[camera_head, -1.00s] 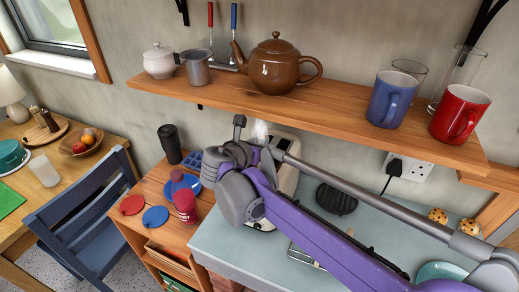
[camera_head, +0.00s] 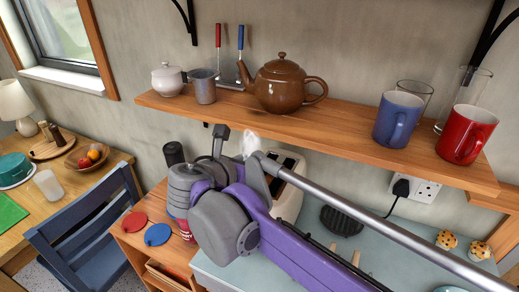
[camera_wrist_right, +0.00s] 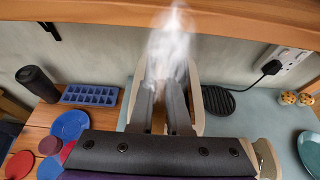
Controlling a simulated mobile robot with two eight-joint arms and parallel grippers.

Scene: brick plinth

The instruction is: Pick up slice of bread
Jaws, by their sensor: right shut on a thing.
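The cream toaster (camera_head: 290,202) stands on the pale blue counter below the shelf; white steam (camera_wrist_right: 172,40) rises over it. In the right wrist view my right gripper (camera_wrist_right: 165,72) reaches over the toaster (camera_wrist_right: 196,92), its dark fingers close together. A narrow brownish strip, seemingly the slice of bread (camera_wrist_right: 158,121), shows between the fingers, which are shut on it. Most of the slice is hidden, and I cannot tell how far it is out of the slot. In the head view my right wrist hides the fingertips. My left gripper is not in view.
The wooden shelf (camera_head: 330,132) runs close above, bearing a brown teapot (camera_head: 284,86), blue mug (camera_head: 398,119) and red mug (camera_head: 466,135). A plug (camera_head: 402,188), black round grid (camera_head: 341,220) and muffins (camera_head: 447,240) are right of the toaster. A blue ice tray (camera_wrist_right: 89,95) is left.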

